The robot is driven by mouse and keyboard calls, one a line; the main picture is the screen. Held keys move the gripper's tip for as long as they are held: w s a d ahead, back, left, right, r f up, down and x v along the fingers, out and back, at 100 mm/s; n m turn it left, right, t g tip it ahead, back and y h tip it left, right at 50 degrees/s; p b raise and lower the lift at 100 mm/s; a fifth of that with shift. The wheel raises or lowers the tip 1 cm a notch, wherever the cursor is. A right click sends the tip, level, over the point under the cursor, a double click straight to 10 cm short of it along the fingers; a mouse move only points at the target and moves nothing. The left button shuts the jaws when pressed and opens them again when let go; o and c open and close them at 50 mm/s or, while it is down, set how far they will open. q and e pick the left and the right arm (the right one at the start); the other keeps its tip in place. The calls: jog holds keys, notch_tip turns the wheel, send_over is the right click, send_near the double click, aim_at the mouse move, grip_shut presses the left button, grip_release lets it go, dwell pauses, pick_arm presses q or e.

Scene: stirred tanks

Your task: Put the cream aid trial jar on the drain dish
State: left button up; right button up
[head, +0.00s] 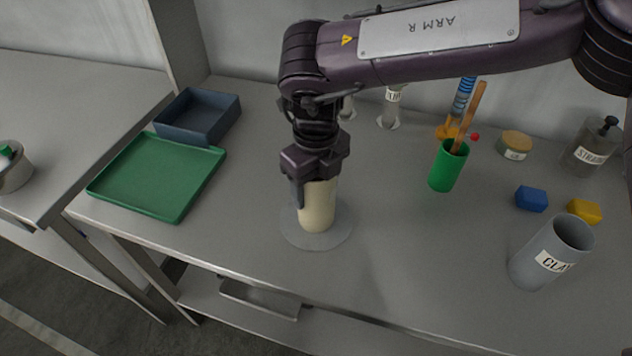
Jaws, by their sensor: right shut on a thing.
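My right gripper (312,192) points down and is shut on the upper part of a cream jar (318,212). The jar is upright, and its top is hidden by the gripper. Its base is over the middle of a flat round grey dish (300,240). I cannot tell whether the base touches the dish or is just above it. My left gripper is not in view.
A green tray (150,178) and a blue-grey bin (185,128) are at left. A green cup (447,170) with a stick, a blue block (531,198), a yellow block (584,210) and a grey labelled cylinder (535,272) stand at right. Bench is clear around the dish.

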jog(key=o, duration=1)
jog(key=shift+f, duration=0.1)
jog(key=shift+r, duration=0.25)
notch_tip(320, 180, up, 12)
jog(key=shift+f, duration=0.1)
